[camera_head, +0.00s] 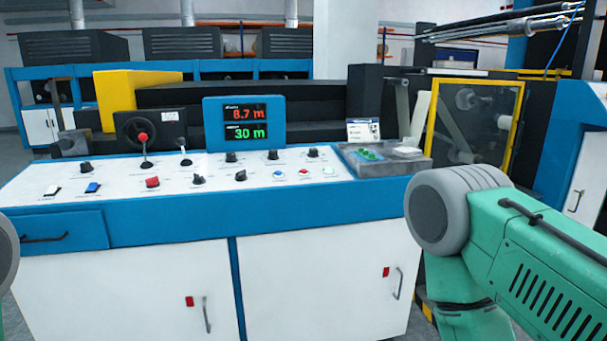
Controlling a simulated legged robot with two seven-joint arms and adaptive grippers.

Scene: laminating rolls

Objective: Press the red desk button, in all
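A sloped white control desk (110,208) with a blue front stands ahead of me. A red block-shaped button (152,182) sits on its left half, right of a blue switch (92,187) and left of a black knob (198,179). A small round button with a reddish ring (304,172) sits further right, beside similar blue-ringed and green-ringed ones. Neither gripper is in view. Part of my green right arm fills the lower right, and a grey piece of my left arm shows at the left edge. Nothing touches the desk buttons.
A blue display (244,123) with red and green digits stands behind the knobs. A red-topped lever (142,138) rises at the back left. A grey panel with green buttons (368,155) is at the desk's right end. A yellow-framed window (472,120) stands behind my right arm.

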